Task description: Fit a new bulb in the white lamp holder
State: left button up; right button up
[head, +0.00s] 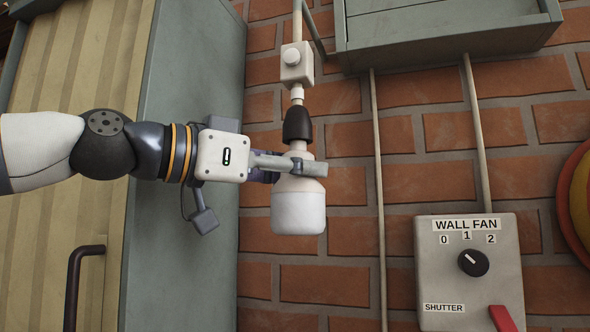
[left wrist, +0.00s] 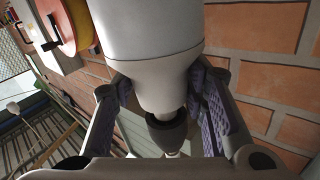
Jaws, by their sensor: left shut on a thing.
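A pale bulb (head: 298,212) with a wide rounded body hangs below a lamp holder. The holder has a dark socket (head: 298,124) under a white box with a round knob (head: 297,62). My left gripper (head: 300,168) comes in from the left and is shut around the bulb's shoulder. The bulb stands upright with its neck up against the dark socket; I cannot tell how deep it sits. In the left wrist view the bulb (left wrist: 150,28) is between the two purple-padded fingers, with the dark socket (left wrist: 167,130) beyond its neck. My right gripper is not in view.
A brick wall (head: 350,195) is behind the bulb. A grey-green cabinet (head: 190,130) stands close on the left, under my arm. A grey box (head: 445,32) is above right. A wall fan panel (head: 470,275) with a dial and red lever is lower right.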

pick_arm(q)
jog(key=shift+r, duration=0.1)
jog(key=shift+s+n+t+y, duration=0.1)
jog(key=shift+n+t+y, duration=0.4)
jog(key=shift+t, duration=0.2)
jog(key=shift+n+t+y, duration=0.4)
jog(key=shift+n, duration=0.1)
jog(key=o, duration=1.2)
jog(key=shift+o, duration=0.2)
jog(key=shift+a, duration=0.1)
